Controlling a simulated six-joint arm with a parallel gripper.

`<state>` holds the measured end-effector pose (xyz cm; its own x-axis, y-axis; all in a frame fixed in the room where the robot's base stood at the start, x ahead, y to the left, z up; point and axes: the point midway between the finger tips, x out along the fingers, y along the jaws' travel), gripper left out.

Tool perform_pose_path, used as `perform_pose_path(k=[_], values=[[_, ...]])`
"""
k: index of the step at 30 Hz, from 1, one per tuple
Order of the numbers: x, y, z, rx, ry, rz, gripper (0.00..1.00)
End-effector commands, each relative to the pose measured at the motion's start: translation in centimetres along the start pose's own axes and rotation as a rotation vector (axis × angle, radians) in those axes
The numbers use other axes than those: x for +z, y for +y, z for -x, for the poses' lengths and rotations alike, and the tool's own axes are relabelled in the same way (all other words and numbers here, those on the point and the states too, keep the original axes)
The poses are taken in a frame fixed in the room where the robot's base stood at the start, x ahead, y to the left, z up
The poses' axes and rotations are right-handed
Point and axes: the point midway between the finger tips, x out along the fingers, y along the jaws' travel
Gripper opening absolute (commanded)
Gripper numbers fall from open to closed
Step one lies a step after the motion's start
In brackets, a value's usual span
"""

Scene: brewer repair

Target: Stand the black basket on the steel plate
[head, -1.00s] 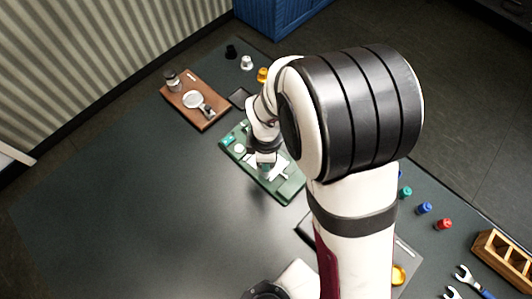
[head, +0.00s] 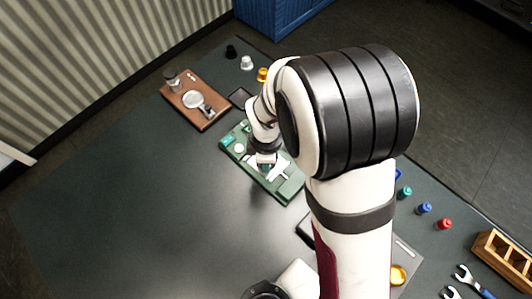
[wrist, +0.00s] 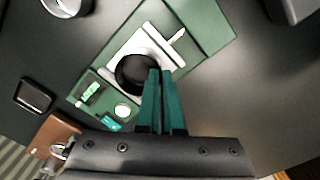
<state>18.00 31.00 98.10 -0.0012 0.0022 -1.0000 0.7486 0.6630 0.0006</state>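The black basket (wrist: 133,74) shows in the wrist view as a dark round cup with its rim toward the camera. My gripper (wrist: 161,73) has its two teal fingers close together at the basket's right side, apparently pinching its wall. The pale steel plate (wrist: 171,58) lies on the green board (wrist: 207,30), directly behind the basket in this view. Whether the basket touches the plate or hangs just above it I cannot tell. In the head view, my gripper (head: 263,164) is over the green board (head: 288,188); the basket is not clearly visible there.
A brown board (head: 211,120) with fittings lies beyond the green board, and a small dark tray (wrist: 34,96) lies nearby. A pale round container (wrist: 67,5) stands at the wrist view's upper left. Coloured pieces, including a red one (head: 444,224), line the table edge. The table's left side is clear.

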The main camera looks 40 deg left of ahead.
Motion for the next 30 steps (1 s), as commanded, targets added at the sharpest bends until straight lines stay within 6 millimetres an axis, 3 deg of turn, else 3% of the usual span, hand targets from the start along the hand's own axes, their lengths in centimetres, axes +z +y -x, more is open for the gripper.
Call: perform_pose_path(k=[8, 15, 21, 25, 30], values=[[0.00, 0.00, -0.30, 0.000, 0.000, 0.000, 0.00], [0.00, 0.01, -0.30, 0.000, 0.000, 0.000, 0.39], [0.00, 0.00, -0.30, 0.000, 0.000, 0.000, 0.39], [0.00, 0.00, -0.30, 0.000, 0.000, 0.000, 0.62], [0.00, 0.00, -0.30, 0.000, 0.000, 0.000, 0.64]])
